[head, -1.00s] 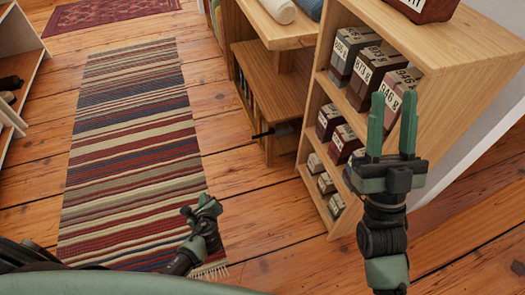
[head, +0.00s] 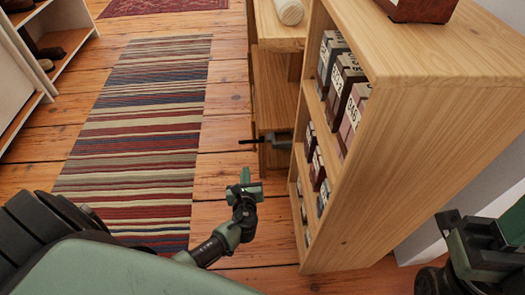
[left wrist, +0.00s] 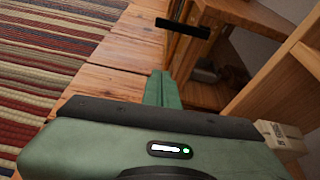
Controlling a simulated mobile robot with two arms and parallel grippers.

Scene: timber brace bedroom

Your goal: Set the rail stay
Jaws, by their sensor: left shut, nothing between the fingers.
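A dark bar with a grey, thicker end (head: 276,139) sticks out to the left from the low wooden unit. A black bar, probably the same piece, shows at the top of the left wrist view (left wrist: 182,28). I cannot tell for sure that it is the rail stay. My left gripper (head: 244,178) is shut and empty over the floor, in front of the bar and apart from it. Its green fingers are together in the left wrist view (left wrist: 162,88). My right gripper (head: 485,245) is partly cut off at the right edge; its fingers are unclear.
A wooden shelf unit (head: 430,130) with several labelled boxes stands close on the right. The low wooden unit (head: 272,85) stands behind it. A striped rug (head: 145,140) lies on the plank floor, with free floor beside it. Another shelf (head: 25,110) stands at the left.

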